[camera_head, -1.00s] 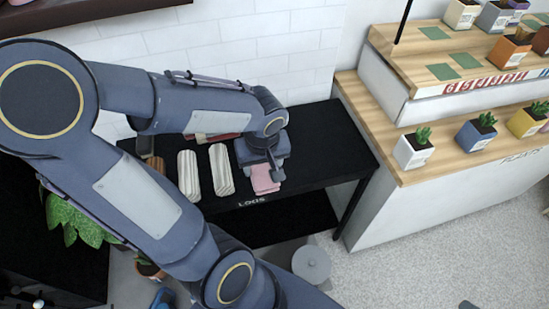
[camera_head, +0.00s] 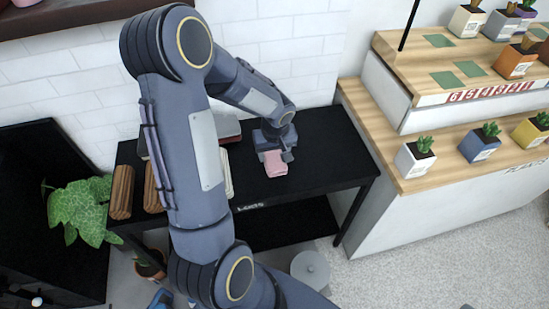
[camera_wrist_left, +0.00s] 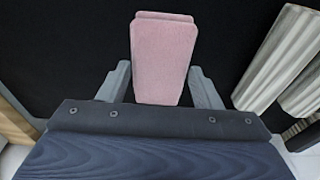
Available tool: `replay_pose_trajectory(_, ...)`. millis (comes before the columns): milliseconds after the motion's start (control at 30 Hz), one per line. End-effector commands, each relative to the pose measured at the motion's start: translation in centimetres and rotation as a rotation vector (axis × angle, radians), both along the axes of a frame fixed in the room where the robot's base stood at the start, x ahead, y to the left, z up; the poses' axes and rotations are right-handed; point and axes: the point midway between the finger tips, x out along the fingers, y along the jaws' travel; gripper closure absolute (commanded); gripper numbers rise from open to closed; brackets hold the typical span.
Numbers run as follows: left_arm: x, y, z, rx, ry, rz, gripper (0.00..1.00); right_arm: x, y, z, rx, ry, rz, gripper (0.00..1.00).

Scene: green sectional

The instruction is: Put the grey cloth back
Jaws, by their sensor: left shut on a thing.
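A folded pink cloth (camera_head: 275,165) is at my left gripper (camera_head: 276,153), over the right half of the black table (camera_head: 325,160). In the left wrist view, the pink cloth (camera_wrist_left: 165,55) lies between the two grey fingers of the left gripper (camera_wrist_left: 162,85), which is shut on it. I cannot tell whether the cloth touches the table. A grey-brown flat stack (camera_head: 228,128) lies at the table's back, partly behind my arm; I cannot tell if it is cloth. I see no clearly grey cloth. My right gripper is not in view.
A wooden plant stand (camera_head: 385,130) adjoins on the right. The table's right end is bare.

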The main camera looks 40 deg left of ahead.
Motion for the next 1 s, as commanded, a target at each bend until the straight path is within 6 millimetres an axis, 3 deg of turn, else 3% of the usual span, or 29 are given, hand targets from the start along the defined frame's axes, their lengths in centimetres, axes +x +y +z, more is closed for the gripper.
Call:
replay_pose_trajectory(300, 0.4, 0.3, -3.6, 0.0, 0.003, 0.0, 0.6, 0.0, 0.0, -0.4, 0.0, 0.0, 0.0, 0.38)
replay_pose_trajectory(700, 0.5, 0.3, -4.2, -0.001, -0.001, 0.0, 0.6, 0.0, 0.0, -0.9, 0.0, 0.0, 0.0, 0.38)
replay_pose_trajectory(733, 0.5, 0.2, -4.1, -0.001, -0.001, 0.0, 0.4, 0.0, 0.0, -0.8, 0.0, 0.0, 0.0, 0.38)
replay_pose_trajectory(800, 0.5, 0.3, -4.0, -0.001, -0.001, 0.0, 0.31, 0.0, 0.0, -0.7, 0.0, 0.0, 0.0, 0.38)
replay_pose_trajectory(900, 0.5, 0.3, -4.0, 0.0, 0.0, 0.0, 0.2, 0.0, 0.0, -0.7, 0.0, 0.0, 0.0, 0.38)
replay_pose_trajectory(1000, 0.5, 0.3, -4.0, 0.0, 0.0, 0.0, 0.2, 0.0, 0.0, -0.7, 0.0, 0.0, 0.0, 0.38)
